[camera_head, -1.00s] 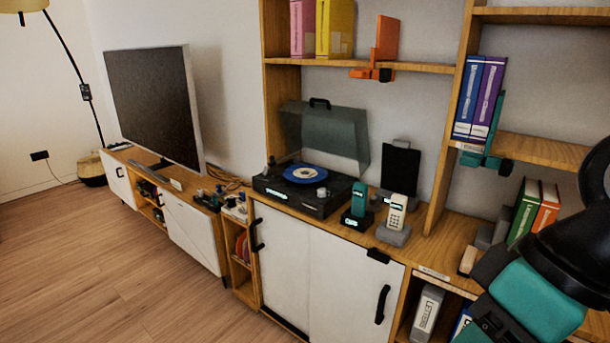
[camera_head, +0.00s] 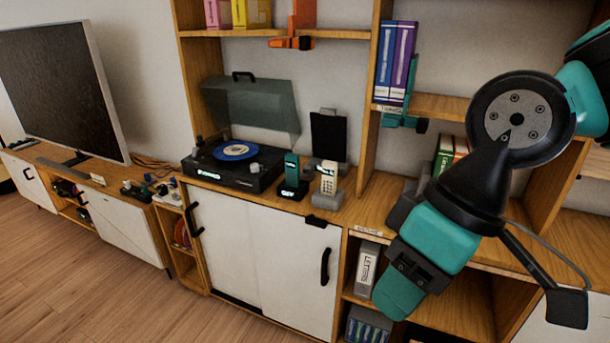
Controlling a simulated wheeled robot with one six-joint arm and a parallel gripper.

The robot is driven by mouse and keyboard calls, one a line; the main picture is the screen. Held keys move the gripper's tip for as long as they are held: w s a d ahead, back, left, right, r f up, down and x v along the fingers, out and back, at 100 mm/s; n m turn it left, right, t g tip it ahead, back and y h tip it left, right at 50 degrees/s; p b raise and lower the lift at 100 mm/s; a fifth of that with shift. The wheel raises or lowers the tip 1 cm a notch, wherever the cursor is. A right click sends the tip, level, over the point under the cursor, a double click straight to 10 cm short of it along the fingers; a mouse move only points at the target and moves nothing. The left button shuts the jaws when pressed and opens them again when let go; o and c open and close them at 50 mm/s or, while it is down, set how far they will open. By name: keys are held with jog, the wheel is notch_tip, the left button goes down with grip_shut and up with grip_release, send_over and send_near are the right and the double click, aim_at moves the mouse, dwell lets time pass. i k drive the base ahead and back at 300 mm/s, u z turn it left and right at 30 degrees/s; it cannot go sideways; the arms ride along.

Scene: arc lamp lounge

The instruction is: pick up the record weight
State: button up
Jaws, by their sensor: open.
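The turntable (camera_head: 232,172) stands on the white-doored cabinet, its tinted lid (camera_head: 255,105) raised. A blue record (camera_head: 235,151) lies on its platter. A small grey knob-like piece (camera_head: 255,168) at the deck's front right may be the record weight, but it is too small to tell. My gripper (camera_head: 400,292) hangs at the lower right, in front of the shelving and well to the right of the turntable. It is open, with nothing seen between its jaws; its far side is partly hidden.
Two phones, one teal (camera_head: 291,172) and one cream (camera_head: 328,177), stand right of the turntable, before a dark panel (camera_head: 328,137). The television (camera_head: 62,90) is at the left. Upright shelf boards rise behind my arm. The wooden floor (camera_head: 80,280) at lower left is clear.

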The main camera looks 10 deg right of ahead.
aim_at(306, 174)
jog(key=z, duration=0.15)
jog(key=i, duration=1.2)
jog(key=u, duration=0.7)
